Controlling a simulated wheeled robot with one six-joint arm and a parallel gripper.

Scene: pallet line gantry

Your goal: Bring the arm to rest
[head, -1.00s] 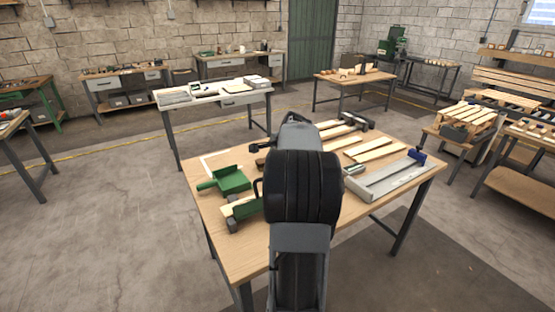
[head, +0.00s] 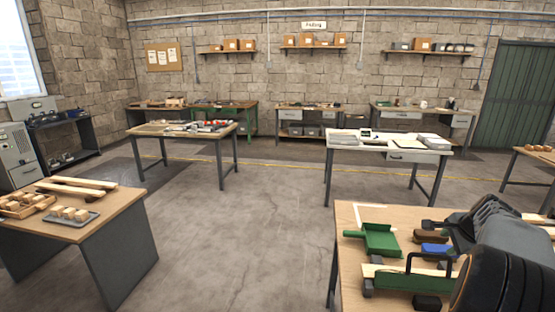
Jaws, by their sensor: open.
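My arm (head: 512,270) shows at the bottom right of the head view, as a large black rounded joint with a grey link (head: 492,222) beyond it. It reaches over the right part of the wooden workbench (head: 350,218). Nothing can be seen held.
On the workbench near the arm lie a green tray-like tool (head: 375,240), a blue piece (head: 437,249) and a green fixture (head: 412,281). A table with wooden blocks (head: 90,215) stands at left. Two tables (head: 185,130) (head: 385,142) stand further back. The middle floor (head: 245,235) is clear.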

